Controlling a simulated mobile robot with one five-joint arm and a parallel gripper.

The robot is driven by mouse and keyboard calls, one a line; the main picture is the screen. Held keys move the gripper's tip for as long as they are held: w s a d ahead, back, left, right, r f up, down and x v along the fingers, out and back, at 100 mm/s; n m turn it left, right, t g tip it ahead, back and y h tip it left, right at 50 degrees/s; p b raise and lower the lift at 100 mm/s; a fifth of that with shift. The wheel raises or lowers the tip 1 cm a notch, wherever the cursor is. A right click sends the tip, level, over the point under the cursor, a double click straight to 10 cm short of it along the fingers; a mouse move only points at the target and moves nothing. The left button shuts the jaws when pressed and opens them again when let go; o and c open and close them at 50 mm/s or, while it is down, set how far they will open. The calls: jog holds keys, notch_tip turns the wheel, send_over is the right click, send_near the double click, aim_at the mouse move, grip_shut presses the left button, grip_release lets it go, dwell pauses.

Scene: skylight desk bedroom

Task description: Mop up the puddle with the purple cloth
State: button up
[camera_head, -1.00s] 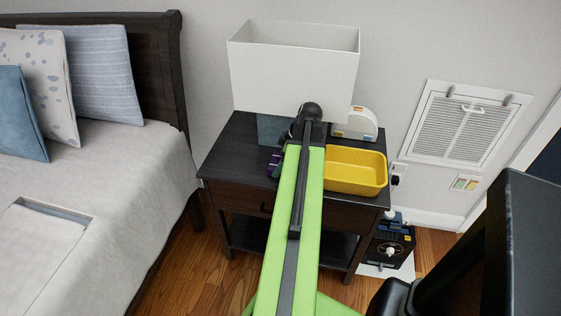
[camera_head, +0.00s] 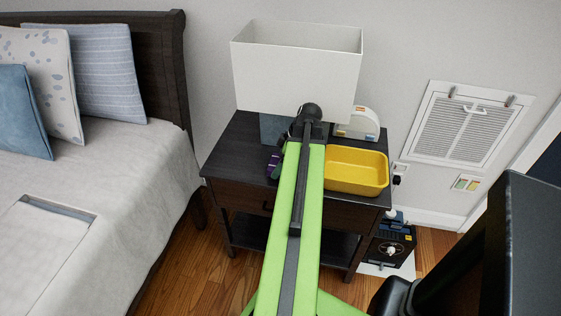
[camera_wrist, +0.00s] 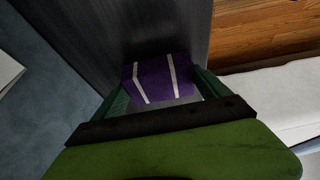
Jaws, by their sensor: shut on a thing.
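The purple cloth (camera_wrist: 158,80) with white stripes lies between the two dark green fingers of my gripper (camera_wrist: 161,86) in the wrist view. My gripper is shut on it, low over the dark nightstand top (camera_wrist: 166,25). In the head view only a small purple edge of the cloth (camera_head: 273,164) shows left of my green arm, which hides the gripper. I cannot make out the puddle clearly in either view; the arm and cloth may cover it.
The yellow tub (camera_head: 357,171) stands close right of my arm on the nightstand (camera_head: 226,160). Behind are a white lamp shade (camera_head: 296,72), a blue-grey object (camera_head: 273,128) and a small white rounded item (camera_head: 358,124). The bed (camera_head: 120,185) is at left.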

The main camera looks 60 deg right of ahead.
jog(key=shift+r+p, duration=3.1)
jog(key=shift+r, duration=0.4)
notch_tip(320, 180, up, 6)
jog(key=p, duration=0.6)
jog(key=shift+r, duration=0.25)
jog(key=shift+s, duration=0.2)
